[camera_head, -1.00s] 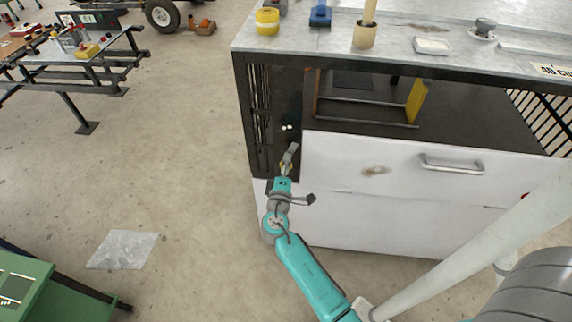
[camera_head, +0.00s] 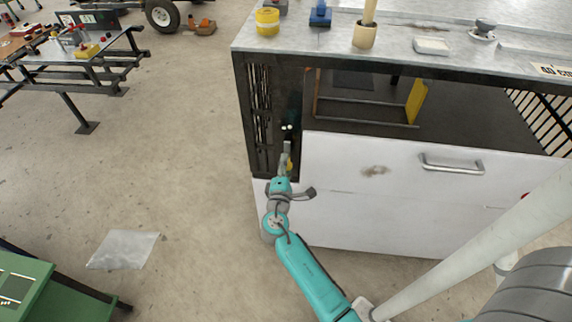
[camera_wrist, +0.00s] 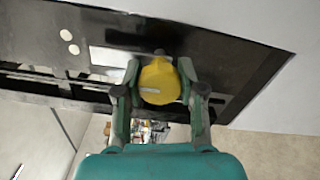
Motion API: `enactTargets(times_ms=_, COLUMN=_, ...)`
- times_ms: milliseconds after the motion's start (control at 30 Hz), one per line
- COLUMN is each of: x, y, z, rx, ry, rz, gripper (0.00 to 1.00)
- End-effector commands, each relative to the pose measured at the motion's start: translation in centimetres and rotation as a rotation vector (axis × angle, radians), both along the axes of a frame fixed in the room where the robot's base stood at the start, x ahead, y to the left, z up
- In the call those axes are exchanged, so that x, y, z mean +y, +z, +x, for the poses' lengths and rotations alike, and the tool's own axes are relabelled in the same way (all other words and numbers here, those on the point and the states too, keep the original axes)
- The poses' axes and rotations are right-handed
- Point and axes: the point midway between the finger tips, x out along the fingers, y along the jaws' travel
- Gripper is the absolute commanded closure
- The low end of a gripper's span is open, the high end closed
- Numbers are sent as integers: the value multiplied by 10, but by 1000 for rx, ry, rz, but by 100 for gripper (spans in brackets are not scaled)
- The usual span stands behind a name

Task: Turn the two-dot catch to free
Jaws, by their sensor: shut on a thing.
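The two-dot catch shows as a grey bar (camera_head: 287,147) on the dark front post of the bench, just below two white dots (camera_head: 287,127). The bar stands nearly upright in the head view. My gripper (camera_head: 285,166) is at its lower end. In the wrist view, the round yellow knob (camera_wrist: 159,82) of the catch sits between the two fingers of my gripper (camera_wrist: 160,95), which are shut on it. The two dots (camera_wrist: 69,42) show at upper left there. The fingers hide the knob's sides.
A white drawer front (camera_head: 400,165) with a metal handle (camera_head: 452,165) is right of the post. An open bay above it holds a frame with a yellow end plate (camera_head: 417,101). Bare floor (camera_head: 190,170) lies to the left.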

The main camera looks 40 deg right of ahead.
Motion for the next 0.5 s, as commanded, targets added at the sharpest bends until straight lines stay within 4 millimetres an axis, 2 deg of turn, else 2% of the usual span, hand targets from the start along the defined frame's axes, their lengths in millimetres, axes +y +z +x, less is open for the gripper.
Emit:
enactTargets(times_ms=133, x=1, y=-1, z=1, rx=2, ry=3, rz=-1, gripper=100)
enactTargets(times_ms=167, x=1, y=-1, z=1, rx=2, ry=3, rz=-1, gripper=58)
enactTargets(times_ms=267, x=1, y=-1, z=0, rx=1, ry=3, rz=0, gripper=34)
enactTargets(times_ms=500, x=0, y=0, z=0, rx=0, ry=1, rz=0, gripper=34)
